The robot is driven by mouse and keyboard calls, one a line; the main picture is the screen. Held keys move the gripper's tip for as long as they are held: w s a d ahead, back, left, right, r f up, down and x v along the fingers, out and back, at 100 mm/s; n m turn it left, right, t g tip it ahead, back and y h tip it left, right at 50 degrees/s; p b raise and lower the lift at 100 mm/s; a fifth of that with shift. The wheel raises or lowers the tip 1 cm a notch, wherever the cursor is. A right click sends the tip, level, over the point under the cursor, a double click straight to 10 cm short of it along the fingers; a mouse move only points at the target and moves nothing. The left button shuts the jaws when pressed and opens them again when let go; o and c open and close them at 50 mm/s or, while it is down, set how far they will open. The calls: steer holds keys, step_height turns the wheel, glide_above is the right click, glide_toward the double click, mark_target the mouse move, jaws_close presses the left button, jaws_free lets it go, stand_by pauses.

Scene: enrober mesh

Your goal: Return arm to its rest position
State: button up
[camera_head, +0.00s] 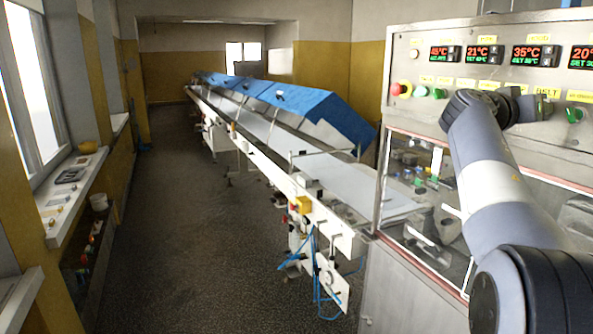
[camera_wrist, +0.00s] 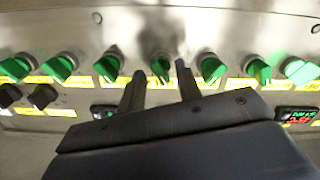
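My arm reaches up from the lower right of the head view to the control panel (camera_head: 440,63) of the machine. In the wrist view my gripper (camera_wrist: 160,70) has its two dark fingers apart, with nothing held between them. A green knob (camera_wrist: 161,66) shows between and beyond the fingertips, with visible gaps on both sides. I cannot tell how far the fingertips are from the panel. In the head view my wrist hides the gripper and part of the panel's knob row.
More green knobs (camera_wrist: 211,66) line the panel, with dark knobs (camera_wrist: 43,96) at left. Below the panel is a glass-fronted enclosure (camera_head: 408,165). A long conveyor (camera_head: 300,185) with blue covers (camera_head: 310,101) runs away. The floor (camera_head: 190,230) left of it is clear.

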steer(key=s+a+m+b, duration=0.2)
steer(key=s+a+m, duration=0.2)
steer(key=a+m, duration=0.5)
steer(key=shift+a+m, duration=0.3)
steer(key=shift+a, duration=0.15)
stand_by(0.7)
